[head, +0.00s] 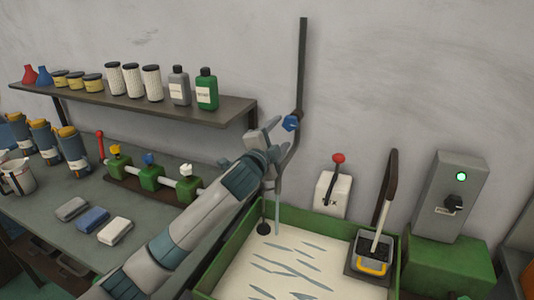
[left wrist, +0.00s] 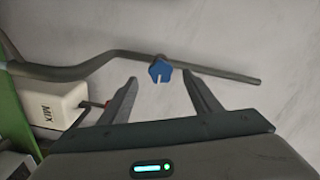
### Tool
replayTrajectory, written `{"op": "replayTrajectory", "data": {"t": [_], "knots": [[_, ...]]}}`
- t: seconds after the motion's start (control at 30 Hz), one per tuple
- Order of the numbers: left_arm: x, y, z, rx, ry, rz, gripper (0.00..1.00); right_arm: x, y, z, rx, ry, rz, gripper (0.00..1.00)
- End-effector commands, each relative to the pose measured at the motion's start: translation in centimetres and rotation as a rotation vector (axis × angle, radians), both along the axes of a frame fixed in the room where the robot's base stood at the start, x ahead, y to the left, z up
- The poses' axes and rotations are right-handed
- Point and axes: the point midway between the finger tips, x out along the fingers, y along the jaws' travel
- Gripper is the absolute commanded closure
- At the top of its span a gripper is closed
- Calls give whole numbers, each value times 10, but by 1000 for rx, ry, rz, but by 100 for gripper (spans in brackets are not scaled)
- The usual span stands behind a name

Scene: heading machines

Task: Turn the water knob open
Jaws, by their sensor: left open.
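The water knob (head: 291,123) is a small blue lobed handle on a dark grey pipe (head: 301,65) that runs up the wall. In the left wrist view the knob (left wrist: 160,71) shows just beyond and between the two fingertips, in front of the pipe (left wrist: 225,77). My left gripper (head: 272,131) is at the pipe, just left of the knob in the head view. Its fingers (left wrist: 160,82) are spread and empty in the left wrist view, with a gap on each side of the knob. I cannot tell whether they touch it. My right gripper is not in view.
Below is a green-rimmed tray (head: 228,250) with pale, streaked contents. A white box with a red-knobbed lever (head: 333,188) and a grey switch box (head: 458,195) stand right. A shelf (head: 150,106) with bottles and a bench with green valves (head: 152,178) lie left.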

Motion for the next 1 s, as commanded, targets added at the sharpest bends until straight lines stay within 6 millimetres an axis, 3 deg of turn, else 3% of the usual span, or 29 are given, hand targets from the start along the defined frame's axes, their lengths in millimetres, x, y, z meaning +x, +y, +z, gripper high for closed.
{"op": "replayTrajectory", "data": {"t": [0.5, 1.0], "knots": [[-72, 24, -2, 1, 0, 0, 42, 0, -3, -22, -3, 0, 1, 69], [-84, 28, 0, 1, 0, 1, 42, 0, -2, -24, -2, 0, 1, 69]]}}
